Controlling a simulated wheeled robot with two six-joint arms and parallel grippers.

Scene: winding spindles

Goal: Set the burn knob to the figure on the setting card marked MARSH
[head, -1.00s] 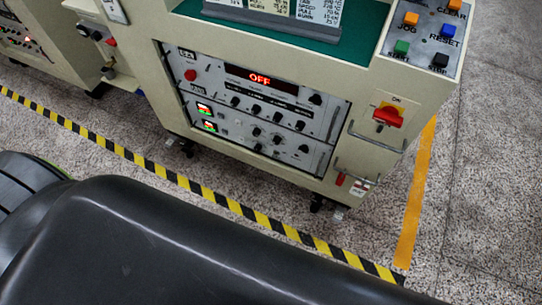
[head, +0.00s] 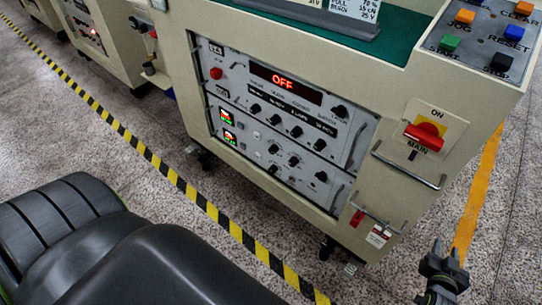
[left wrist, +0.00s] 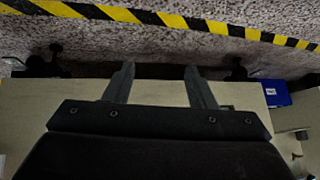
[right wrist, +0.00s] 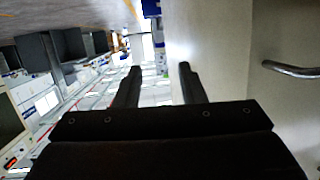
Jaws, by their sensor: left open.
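The machine's control panel (head: 290,120) faces me in the head view, with a red display (head: 285,82) reading OFF. Several black knobs, such as the upper right one (head: 338,112), sit on it. Their small labels are unreadable, so I cannot tell which is the burn knob. White setting cards (head: 353,10) stand in a grey holder on top, cut off by the frame; no MARSH heading shows. My right gripper (head: 443,252) is low, right of the panel and apart from it; its fingers are spread and empty (right wrist: 160,70). My left gripper (left wrist: 158,72) is open and empty, only in its wrist view.
A red main switch (head: 425,132) and metal handles (head: 408,170) are right of the panel. Push buttons (head: 480,30) are on the top right. A striped floor line (head: 190,190) runs before the machine. Another cabinet (head: 95,35) stands left.

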